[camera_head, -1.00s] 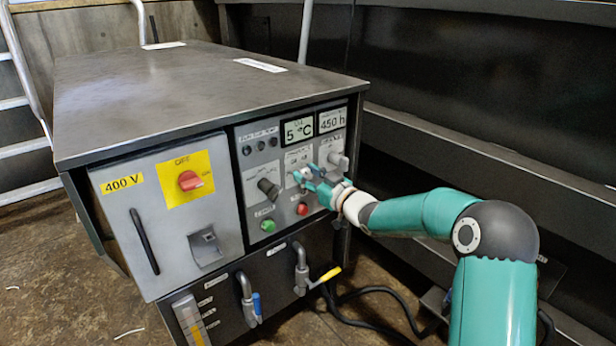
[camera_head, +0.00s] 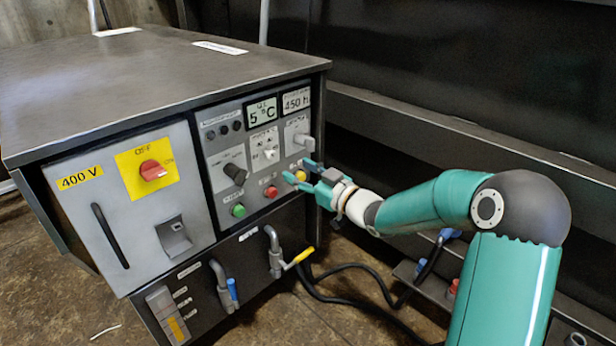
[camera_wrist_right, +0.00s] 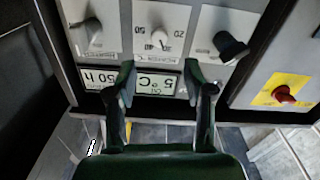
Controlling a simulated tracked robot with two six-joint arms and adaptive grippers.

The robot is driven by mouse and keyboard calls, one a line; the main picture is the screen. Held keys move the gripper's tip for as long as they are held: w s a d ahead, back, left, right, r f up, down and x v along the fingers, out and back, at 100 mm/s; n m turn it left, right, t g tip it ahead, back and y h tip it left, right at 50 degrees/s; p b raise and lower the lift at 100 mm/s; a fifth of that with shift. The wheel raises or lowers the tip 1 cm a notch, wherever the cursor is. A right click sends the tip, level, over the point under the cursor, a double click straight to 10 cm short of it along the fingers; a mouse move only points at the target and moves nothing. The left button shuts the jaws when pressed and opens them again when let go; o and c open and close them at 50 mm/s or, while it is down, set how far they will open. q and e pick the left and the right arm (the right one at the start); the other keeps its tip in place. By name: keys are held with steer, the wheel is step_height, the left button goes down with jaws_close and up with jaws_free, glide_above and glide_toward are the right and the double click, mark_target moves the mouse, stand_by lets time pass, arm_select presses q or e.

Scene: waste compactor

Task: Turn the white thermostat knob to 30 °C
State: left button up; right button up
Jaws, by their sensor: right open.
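The white thermostat knob (camera_head: 268,153) sits on a light plate on the control panel, below a display (camera_head: 262,113) reading 5 °C. In the right wrist view the panel appears upside down, with the white knob (camera_wrist_right: 157,40) beyond the fingertips and the display (camera_wrist_right: 150,82) partly behind the fingers. My right gripper (camera_head: 301,171) is open and empty, to the right of and below the knob in the head view. In the wrist view its fingers (camera_wrist_right: 158,80) are spread, with nothing between them. My left gripper is not in view.
A black knob (camera_head: 235,174) is left of the thermostat and a grey knob (camera_head: 300,142) right of it. Green (camera_head: 238,210), red (camera_head: 271,192) and yellow (camera_head: 300,175) buttons lie below. A red switch (camera_head: 152,170) is farther left. Pipe handles (camera_head: 276,255) project underneath.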

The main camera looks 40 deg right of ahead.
steer(key=shift+s+d, duration=0.1)
steer(key=shift+s, duration=1.15)
